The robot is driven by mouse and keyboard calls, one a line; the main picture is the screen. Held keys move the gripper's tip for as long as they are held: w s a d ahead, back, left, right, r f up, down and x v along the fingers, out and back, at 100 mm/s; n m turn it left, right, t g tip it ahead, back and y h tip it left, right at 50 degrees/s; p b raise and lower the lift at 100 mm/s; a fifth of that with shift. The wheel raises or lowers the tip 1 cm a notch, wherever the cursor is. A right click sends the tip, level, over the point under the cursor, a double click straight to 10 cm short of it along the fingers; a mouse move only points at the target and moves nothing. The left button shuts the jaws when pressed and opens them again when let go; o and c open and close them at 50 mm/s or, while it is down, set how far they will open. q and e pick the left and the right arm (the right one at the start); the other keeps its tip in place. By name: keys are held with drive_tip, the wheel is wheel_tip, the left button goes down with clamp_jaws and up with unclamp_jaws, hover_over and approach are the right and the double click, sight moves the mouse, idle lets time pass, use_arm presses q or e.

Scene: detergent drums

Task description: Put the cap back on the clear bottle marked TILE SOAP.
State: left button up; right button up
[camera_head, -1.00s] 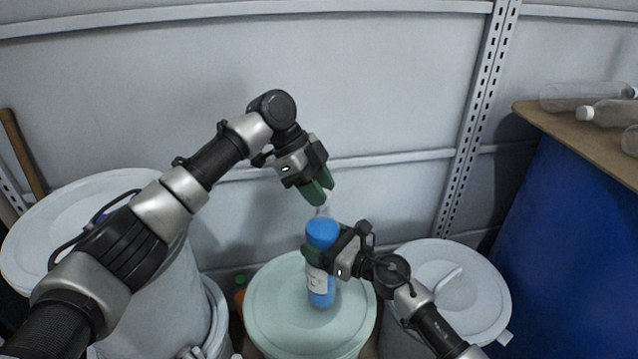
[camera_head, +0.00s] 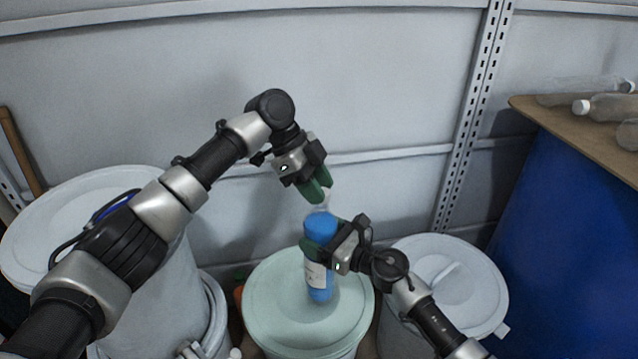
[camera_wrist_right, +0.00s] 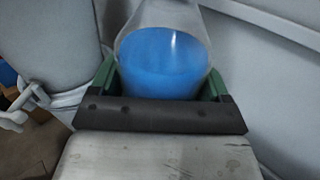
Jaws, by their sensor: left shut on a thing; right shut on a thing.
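The clear bottle (camera_head: 319,226) of blue liquid is upright over the pale green drum lid (camera_head: 270,303). Part of a white label shows, but its words are too small to read. My right gripper (camera_head: 318,251) is shut around the bottle's middle. In the right wrist view the bottle (camera_wrist_right: 163,55) sits between both green fingers. My left gripper (camera_head: 319,192) is shut, fingers pointing down, just above the bottle's clear neck. The cap is hidden between its fingers and I cannot make it out. I cannot tell whether it touches the neck, or whether the bottle rests on the lid.
A large white drum (camera_head: 150,270) stands at left and another lidded drum (camera_head: 465,290) at right. Clear bottles (camera_head: 607,107) lie on a brown board (camera_head: 560,118) over a blue drum (camera_head: 570,225). A grey wall is close behind.

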use_arm(q)
drive_tip(key=shift+s+f, duration=0.2)
drive_tip(key=shift+f, duration=0.85)
use_arm(e)
drive_tip(key=shift+r, duration=0.1)
drive_tip(key=c, duration=0.5)
use_arm(q)
drive_tip(key=shift+w+a+f+m+g, duration=0.15)
drive_tip(key=shift+w+m+g, duration=0.1)
drive_tip(key=shift+m+g, duration=0.35)
use_arm(e)
drive_tip(key=shift+o, duration=0.2)
drive_tip(key=shift+a, duration=0.25)
use_arm(q)
drive_tip(key=shift+o, duration=0.2)
drive_tip(key=shift+w+m+y, duration=0.2)
drive_tip(key=shift+m+y, duration=0.2)
drive_tip(key=shift+m, duration=0.3)
use_arm(e)
drive_tip(key=shift+w+a, duration=0.1)
use_arm(q)
drive_tip(key=shift+w+d+m+g+y, duration=0.1)
drive_tip(key=shift+m+g+y, duration=0.1)
drive_tip(key=shift+m+g, duration=0.25)
drive_tip(key=shift+w+d+m+g+y, duration=0.1)
drive_tip(key=shift+m+g+y, duration=0.15)
drive_tip(key=shift+m, duration=0.4)
drive_tip(key=shift+s+m+g+y, duration=0.15)
drive_tip(key=shift+m+g+y, duration=0.2)
drive_tip(key=shift+m, duration=0.45)
